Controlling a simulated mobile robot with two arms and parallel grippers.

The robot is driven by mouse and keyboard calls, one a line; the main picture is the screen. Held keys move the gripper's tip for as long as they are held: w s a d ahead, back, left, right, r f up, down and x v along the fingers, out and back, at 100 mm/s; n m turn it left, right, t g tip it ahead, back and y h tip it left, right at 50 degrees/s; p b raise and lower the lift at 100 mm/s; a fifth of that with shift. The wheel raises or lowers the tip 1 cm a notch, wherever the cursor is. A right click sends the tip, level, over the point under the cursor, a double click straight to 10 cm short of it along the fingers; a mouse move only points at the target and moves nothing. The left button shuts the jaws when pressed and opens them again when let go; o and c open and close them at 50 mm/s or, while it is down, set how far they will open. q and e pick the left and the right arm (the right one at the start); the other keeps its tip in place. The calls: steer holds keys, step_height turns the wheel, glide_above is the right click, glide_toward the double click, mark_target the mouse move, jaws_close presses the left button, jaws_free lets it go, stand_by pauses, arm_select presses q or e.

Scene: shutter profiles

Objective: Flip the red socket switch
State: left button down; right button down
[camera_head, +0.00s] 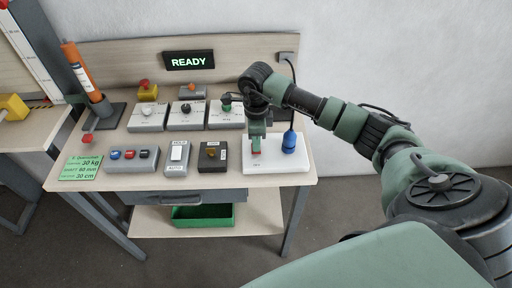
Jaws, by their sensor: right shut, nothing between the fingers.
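A white socket block (268,182) lies at the right end of the table. A small red switch (256,153) shows on it, right below my right gripper (257,143). The gripper points down, is shut and empty, and its tips are at or just above the switch; I cannot tell whether they touch. The gripper and arm partly hide the switch and the back of the block. A blue plug (289,142) stands upright on the block to the right of the gripper. My left gripper is not in view.
Control boxes with buttons (131,158), a white rocker (177,157) and a black toggle box (212,156) stand to the left. Several knob boxes (187,116) are behind. A READY display (188,60) is on the back panel. A green bin (203,215) sits on the lower shelf.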

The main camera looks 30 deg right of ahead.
steer(key=shift+f+b, duration=0.4)
steer(key=shift+f, duration=0.1)
steer(key=shift+r, duration=0.1)
steer(key=shift+r+p, duration=2)
steer(key=shift+r, duration=1.45)
